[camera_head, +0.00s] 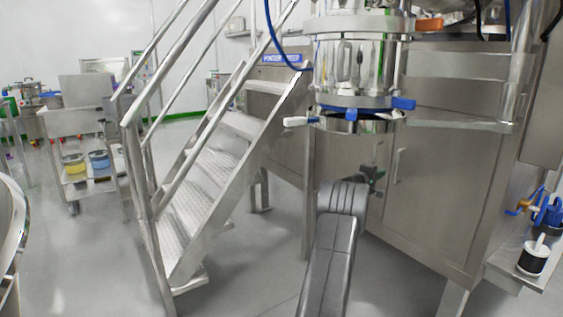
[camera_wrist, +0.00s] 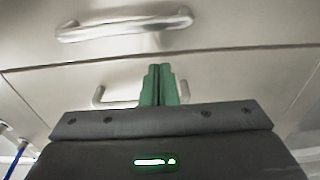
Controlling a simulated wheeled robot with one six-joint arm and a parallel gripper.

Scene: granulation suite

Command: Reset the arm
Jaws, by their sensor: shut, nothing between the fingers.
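My gripper (camera_wrist: 159,70) shows in the wrist view with its two green fingers pressed together and nothing between them. It points toward a steel panel (camera_wrist: 225,65) that has a bar handle (camera_wrist: 124,31) above and another handle (camera_wrist: 100,98) partly hidden behind the fingers. In the head view my grey arm reaches up from the bottom middle toward the steel cabinet (camera_head: 430,190), below the shiny vessel (camera_head: 352,65). My gripper is mostly hidden there behind the arm. I cannot tell whether the fingers touch the panel.
Metal stairs (camera_head: 205,175) with handrails stand left of my arm. The vessel has a blue clamp (camera_head: 403,103) and a white-tipped lever (camera_head: 297,121) above my arm. A cart (camera_head: 85,130) with containers is far left. A small shelf (camera_head: 515,262) juts out at right. Grey floor (camera_head: 255,260) is clear between.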

